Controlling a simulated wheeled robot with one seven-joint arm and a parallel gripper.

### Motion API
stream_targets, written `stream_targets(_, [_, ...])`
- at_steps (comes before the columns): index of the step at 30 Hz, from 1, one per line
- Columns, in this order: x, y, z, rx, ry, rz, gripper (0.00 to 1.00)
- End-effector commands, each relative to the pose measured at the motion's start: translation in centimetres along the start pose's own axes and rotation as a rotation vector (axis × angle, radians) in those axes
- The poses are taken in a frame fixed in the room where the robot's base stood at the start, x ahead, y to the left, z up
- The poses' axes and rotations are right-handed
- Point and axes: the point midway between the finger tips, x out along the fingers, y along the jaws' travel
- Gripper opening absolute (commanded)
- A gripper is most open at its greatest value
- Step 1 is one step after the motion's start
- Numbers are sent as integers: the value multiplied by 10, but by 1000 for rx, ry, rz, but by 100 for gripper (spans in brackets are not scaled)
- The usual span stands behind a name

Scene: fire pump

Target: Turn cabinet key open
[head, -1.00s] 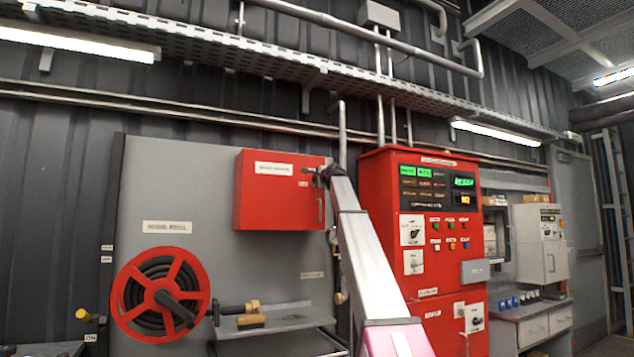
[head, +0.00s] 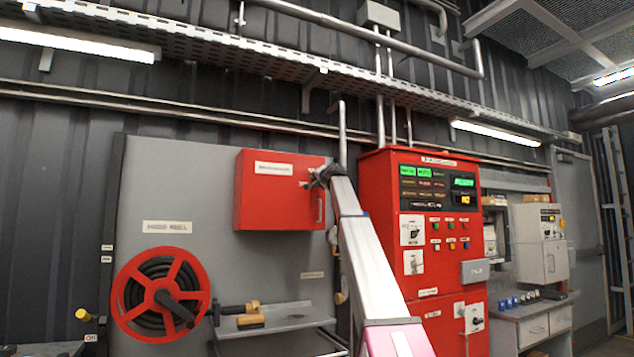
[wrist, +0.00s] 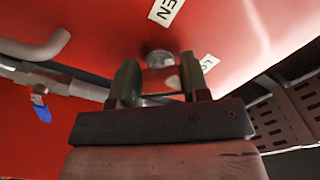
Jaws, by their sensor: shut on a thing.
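The red wall cabinet (head: 270,195) hangs on the grey panel left of centre in the head view, its door shut. Its red front fills the upper part of the wrist view (wrist: 110,30). My gripper (head: 312,182) is at the upper right of the cabinet front in the head view. In the wrist view my gripper (wrist: 150,85) has both fingers closed around the key (wrist: 160,80) just below the round lock (wrist: 158,58). The key is mostly hidden between the fingers. White labels, one reading "LO", sit beside the lock. The cabinet handle (head: 319,208) is lower right of the gripper.
A red control cabinet (head: 372,190) stands just right of my arm. A hose reel (head: 126,300) and a grey shelf (head: 285,318) are below the wall cabinet. A grey handle-like bar (wrist: 45,48) juts out at left in the wrist view.

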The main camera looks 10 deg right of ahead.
Motion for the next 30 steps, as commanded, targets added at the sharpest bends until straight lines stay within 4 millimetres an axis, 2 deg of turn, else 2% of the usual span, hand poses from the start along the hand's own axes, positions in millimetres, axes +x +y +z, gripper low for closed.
stream_targets(18, [0,0,0,-574,-1,0,19])
stream_targets(30, [0,0,0,-824,0,0,19])
